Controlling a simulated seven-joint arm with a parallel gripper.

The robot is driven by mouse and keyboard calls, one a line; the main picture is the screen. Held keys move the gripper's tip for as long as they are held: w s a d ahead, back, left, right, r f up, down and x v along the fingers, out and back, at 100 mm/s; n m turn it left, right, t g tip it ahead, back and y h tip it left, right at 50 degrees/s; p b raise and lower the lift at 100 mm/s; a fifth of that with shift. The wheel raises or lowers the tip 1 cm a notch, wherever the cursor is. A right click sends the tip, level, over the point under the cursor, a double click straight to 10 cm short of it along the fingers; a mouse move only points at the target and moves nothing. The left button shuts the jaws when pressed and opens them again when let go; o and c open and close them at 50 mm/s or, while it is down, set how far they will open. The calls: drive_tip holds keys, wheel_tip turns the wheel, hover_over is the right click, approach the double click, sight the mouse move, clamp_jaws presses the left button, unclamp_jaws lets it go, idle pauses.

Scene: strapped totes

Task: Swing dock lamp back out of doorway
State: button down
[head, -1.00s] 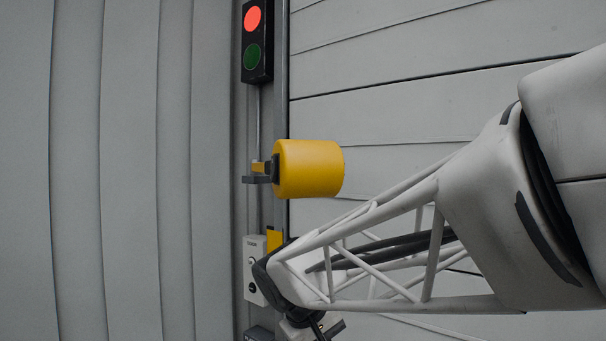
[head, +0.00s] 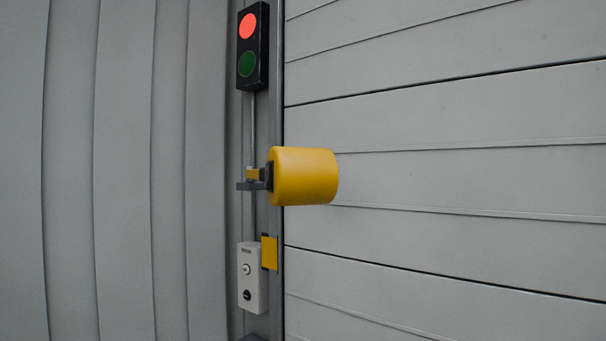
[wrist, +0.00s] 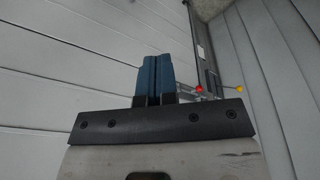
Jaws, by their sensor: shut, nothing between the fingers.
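The dock lamp has a yellow, drum-shaped head (head: 303,176). It sits on a short dark bracket (head: 254,186) on the door-frame post and sticks out to the right, across the edge of the panelled door. My gripper (wrist: 153,62) shows only in the wrist view. Its two blue fingers are together with nothing between them. The lamp head cannot be made out for certain in the wrist view, so the gap between it and my gripper cannot be told.
A signal light (head: 252,45) with its red lens lit is above the lamp. A grey control box (head: 252,277) and a yellow plate (head: 269,253) are below it. In the wrist view, a small red ball (wrist: 199,89) and a yellow ball (wrist: 240,88) show right of the fingers.

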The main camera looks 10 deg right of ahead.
sight(337, 173)
drive_tip(key=w+d+r+n+y, duration=0.1)
drive_tip(key=w+r, duration=0.6)
drive_tip(key=r, duration=0.9)
drive_tip(key=w+d+r+n+y, duration=0.1)
drive_tip(key=w+r+y, duration=0.2)
drive_tip(key=w+r, duration=0.4)
drive_tip(key=w+d+r+n+y, duration=0.2)
drive_tip(key=w+r, duration=0.5)
drive_tip(key=r, duration=1.8)
drive_tip(key=shift+r+y, duration=0.3)
drive_tip(key=shift+y, duration=0.3)
drive_tip(key=shift+a, duration=0.1)
drive_tip(key=shift+w+a+f, duration=0.2)
drive_tip(key=shift+a+f, duration=1.1)
drive_tip(key=shift+a, duration=0.25)
drive_tip(key=shift+w+a+f, duration=0.25)
drive_tip(key=shift+a+f, duration=1.1)
drive_tip(key=shift+a, duration=0.25)
drive_tip(key=shift+w+a+f, duration=0.2)
drive_tip(key=shift+a+f, duration=1.1)
drive_tip(key=shift+a, duration=0.25)
